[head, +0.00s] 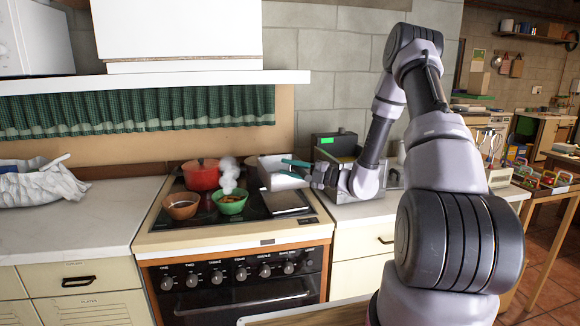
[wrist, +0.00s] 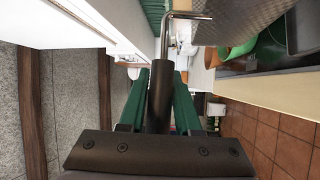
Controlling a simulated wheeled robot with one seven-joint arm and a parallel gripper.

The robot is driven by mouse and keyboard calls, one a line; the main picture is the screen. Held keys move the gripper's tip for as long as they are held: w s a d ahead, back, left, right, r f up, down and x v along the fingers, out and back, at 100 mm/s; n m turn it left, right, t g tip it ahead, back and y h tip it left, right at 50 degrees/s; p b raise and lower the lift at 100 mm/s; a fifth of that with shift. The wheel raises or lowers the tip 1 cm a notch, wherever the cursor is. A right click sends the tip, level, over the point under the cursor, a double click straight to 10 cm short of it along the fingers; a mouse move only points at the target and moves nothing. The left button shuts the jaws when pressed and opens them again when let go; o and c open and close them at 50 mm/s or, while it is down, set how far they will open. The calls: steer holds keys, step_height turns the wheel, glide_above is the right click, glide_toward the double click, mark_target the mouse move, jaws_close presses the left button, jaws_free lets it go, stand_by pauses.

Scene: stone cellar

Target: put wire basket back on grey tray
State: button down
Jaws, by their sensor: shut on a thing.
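My gripper (head: 294,170) has teal fingers and is shut on the dark handle of the wire basket (head: 277,176). In the wrist view the handle stands between the fingertips (wrist: 160,90), and a bent metal rod joins it to the meshed wall of the basket (wrist: 245,18). In the head view the basket looks silvery and box-shaped, over the right rear of the stove. The grey tray (head: 288,202) is a flat, square shape at the stove's right front, just below the basket in the picture. I cannot tell the exact gap between them.
On the stove stand a red pot (head: 202,174), a brown bowl (head: 181,206) and a steaming green bowl (head: 231,203), close left of the tray. A fryer-like unit with a green display (head: 335,143) stands right. The left counter (head: 75,222) has free room.

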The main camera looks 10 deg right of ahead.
step_height(320, 180, down, 6)
steer(key=shift+f, duration=0.25)
stand_by(0.4)
steer(key=c, duration=0.5)
jaws_free()
steer(key=v, duration=1)
steer(key=shift+s+d, duration=0.2)
steer(key=shift+d, duration=0.1)
